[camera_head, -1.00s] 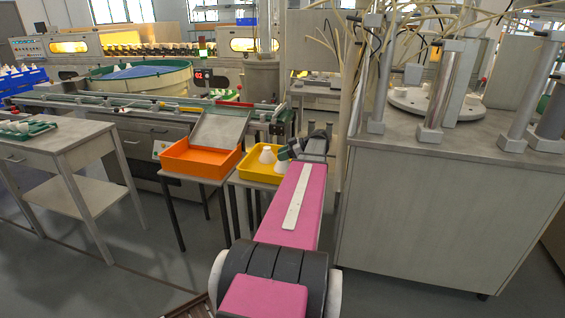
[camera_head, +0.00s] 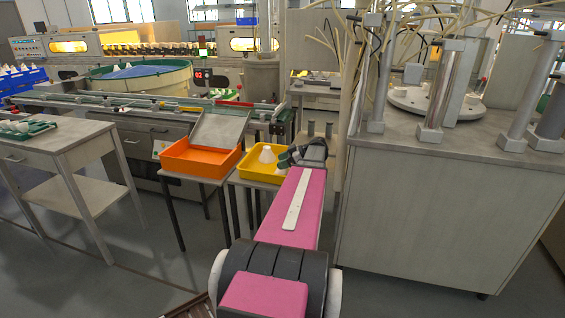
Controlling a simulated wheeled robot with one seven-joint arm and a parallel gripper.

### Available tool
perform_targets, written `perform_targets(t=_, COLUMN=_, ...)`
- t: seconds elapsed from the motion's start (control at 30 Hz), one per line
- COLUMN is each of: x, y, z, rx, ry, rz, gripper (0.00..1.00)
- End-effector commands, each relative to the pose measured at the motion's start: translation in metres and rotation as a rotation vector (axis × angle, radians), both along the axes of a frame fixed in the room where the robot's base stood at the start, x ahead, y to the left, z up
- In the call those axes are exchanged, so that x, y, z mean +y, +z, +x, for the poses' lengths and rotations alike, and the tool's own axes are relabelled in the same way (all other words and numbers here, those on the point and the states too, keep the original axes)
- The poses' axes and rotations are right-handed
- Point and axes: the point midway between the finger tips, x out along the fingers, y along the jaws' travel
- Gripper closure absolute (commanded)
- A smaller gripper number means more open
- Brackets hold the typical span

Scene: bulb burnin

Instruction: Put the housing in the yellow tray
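The yellow tray (camera_head: 243,174) stands on a small grey table, left of my arm's end. A white cone-shaped housing (camera_head: 267,154) stands upright in the tray. A second white piece (camera_head: 281,171) shows only in part at the tray's right side, just below my gripper (camera_head: 284,159). It looks like another housing, but my gripper and arm cover much of it. My gripper is over the right part of the tray. Its fingers are too small and too hidden to tell whether they are open or shut, or touch the white piece.
An orange tray (camera_head: 196,166) with a raised grey panel (camera_head: 220,130) behind it stands directly left of the yellow tray. A large grey cabinet (camera_head: 440,205) with metal columns is close on the right. A conveyor runs behind. The floor at left front is clear.

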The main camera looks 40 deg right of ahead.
Motion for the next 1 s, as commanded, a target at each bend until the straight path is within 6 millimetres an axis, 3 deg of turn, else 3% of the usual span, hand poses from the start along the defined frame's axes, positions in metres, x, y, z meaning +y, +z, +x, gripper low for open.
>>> perform_targets(t=0.27, x=-0.008, y=0.007, z=-0.006, rx=-0.001, ry=-0.002, rz=-0.001, gripper=0.36)
perform_targets(t=0.7, x=-0.05, y=0.034, z=-0.041, rx=0.0, ry=0.0, rz=0.0, gripper=0.36)
perform_targets(t=1.0, x=-0.052, y=0.035, z=-0.043, rx=0.0, ry=0.0, rz=0.0, gripper=0.36)
